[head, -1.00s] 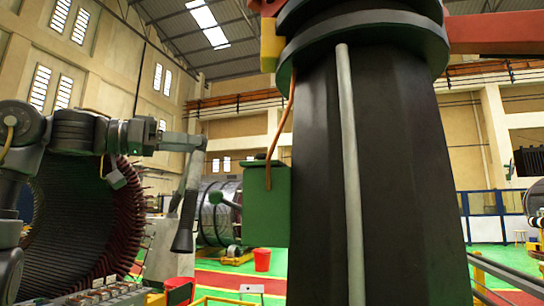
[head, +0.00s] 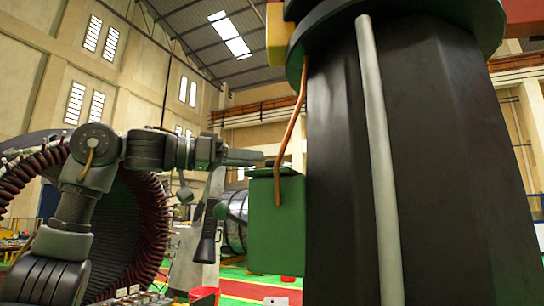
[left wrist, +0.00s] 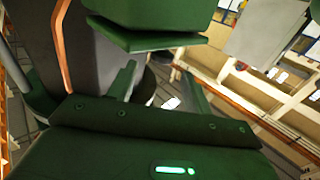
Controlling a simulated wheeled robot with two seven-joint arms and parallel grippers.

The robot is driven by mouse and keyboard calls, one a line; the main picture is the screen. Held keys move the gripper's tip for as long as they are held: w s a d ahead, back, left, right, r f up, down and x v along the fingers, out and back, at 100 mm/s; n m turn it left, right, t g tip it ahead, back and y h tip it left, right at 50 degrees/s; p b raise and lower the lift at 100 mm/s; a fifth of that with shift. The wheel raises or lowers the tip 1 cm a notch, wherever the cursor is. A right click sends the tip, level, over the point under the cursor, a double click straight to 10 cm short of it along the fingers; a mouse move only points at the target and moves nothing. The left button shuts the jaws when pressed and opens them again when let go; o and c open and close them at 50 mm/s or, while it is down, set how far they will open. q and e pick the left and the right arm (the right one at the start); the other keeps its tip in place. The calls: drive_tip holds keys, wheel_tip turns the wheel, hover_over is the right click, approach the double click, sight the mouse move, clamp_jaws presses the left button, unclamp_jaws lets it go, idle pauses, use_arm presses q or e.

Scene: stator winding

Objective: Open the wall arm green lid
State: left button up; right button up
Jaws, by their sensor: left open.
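A green box (head: 277,225) is fixed to the left side of a thick black column (head: 340,170). Its thin green lid (head: 260,172) forms the top and looks closed in the head view. In the left wrist view the box (left wrist: 150,12) is at the top, with the lid (left wrist: 150,41) as a thin plate along it and a dark gap between them. My left gripper (head: 258,158) comes in from the left at the lid's upper left edge. Its two fingers (left wrist: 157,78) are apart and empty, with their tips close to the lid; contact cannot be told. My right gripper is not in view.
An orange cable (head: 291,130) runs down the column to the box top. A grey pipe (head: 379,170) runs along the column's front. A large stator ring (head: 150,225) stands behind my left arm. A red bucket (head: 204,296) is on the green floor below.

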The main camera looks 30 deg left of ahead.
sight(273, 161)
use_arm(q)
drive_tip(key=p+x, duration=0.1)
drive_tip(key=x, duration=0.4)
drive_tip(key=shift+w+p, duration=0.2)
drive_tip(key=shift+p, duration=0.2)
drive_tip(key=shift+w+d, duration=0.4)
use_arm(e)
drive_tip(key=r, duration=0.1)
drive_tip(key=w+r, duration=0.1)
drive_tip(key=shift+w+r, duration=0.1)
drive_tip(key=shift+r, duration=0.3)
use_arm(q)
clamp_jaws()
